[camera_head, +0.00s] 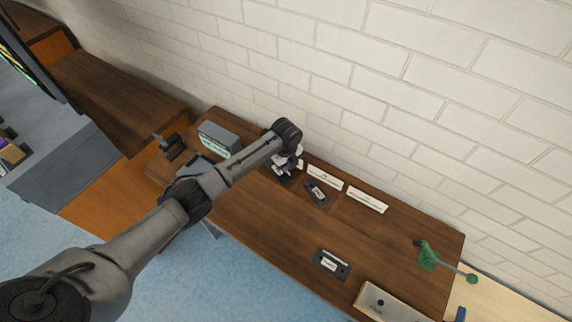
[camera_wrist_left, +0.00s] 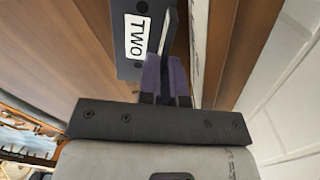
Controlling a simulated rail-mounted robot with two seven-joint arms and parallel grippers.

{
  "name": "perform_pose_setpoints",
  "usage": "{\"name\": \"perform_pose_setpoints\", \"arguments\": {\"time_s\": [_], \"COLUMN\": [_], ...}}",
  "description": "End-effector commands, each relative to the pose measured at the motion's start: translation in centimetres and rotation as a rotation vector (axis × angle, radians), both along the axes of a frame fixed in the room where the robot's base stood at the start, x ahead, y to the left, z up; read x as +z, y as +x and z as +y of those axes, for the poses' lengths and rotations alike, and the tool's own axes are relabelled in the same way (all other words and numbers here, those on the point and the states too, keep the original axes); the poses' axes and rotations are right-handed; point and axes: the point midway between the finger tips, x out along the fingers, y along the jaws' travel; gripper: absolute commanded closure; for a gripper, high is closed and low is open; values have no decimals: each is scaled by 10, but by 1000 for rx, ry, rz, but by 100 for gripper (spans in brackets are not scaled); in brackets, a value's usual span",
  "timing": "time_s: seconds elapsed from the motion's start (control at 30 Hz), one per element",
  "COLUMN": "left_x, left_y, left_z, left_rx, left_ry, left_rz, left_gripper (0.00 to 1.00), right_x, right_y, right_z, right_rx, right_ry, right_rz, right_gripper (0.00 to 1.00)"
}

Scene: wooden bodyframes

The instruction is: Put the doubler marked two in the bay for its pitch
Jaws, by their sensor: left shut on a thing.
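The doubler marked TWO (camera_wrist_left: 131,52) is a dark grey plate with a white label and an upright fin, seen at the top of the left wrist view. My left gripper (camera_wrist_left: 165,75) is shut on its fin, with the purple fingers on either side. In the head view my left gripper (camera_head: 284,163) is at the back of the bench by the wall, and the plate under it is mostly hidden. White bay placards (camera_head: 325,176) and (camera_head: 367,200) stand along the wall edge; their writing is too small to read. My right gripper is not in view.
A dark labelled plate (camera_head: 317,194) lies just right of my gripper, and another (camera_head: 331,264) lies near the front edge. A grey box (camera_head: 219,138) stands left. A green tool (camera_head: 429,256) and pale tray (camera_head: 384,305) are at right. The bench middle is clear.

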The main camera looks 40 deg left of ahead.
Motion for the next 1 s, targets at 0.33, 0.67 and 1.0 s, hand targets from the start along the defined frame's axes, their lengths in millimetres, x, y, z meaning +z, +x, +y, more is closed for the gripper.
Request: {"name": "perform_pose_setpoints", "arguments": {"time_s": [0.33,0.67,1.0], "left_x": [-3,24,86], "left_y": [0,1,1], "left_z": [0,1,0], "left_rx": [0,-1,0], "left_ry": [0,0,0], "left_rz": [1,-2,-2], "left_gripper": [84,84,84], "right_x": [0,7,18], "right_y": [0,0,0], "right_z": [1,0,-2], "right_rx": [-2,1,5], "right_ry": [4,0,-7], "right_rz": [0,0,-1], "right_gripper": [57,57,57]}}
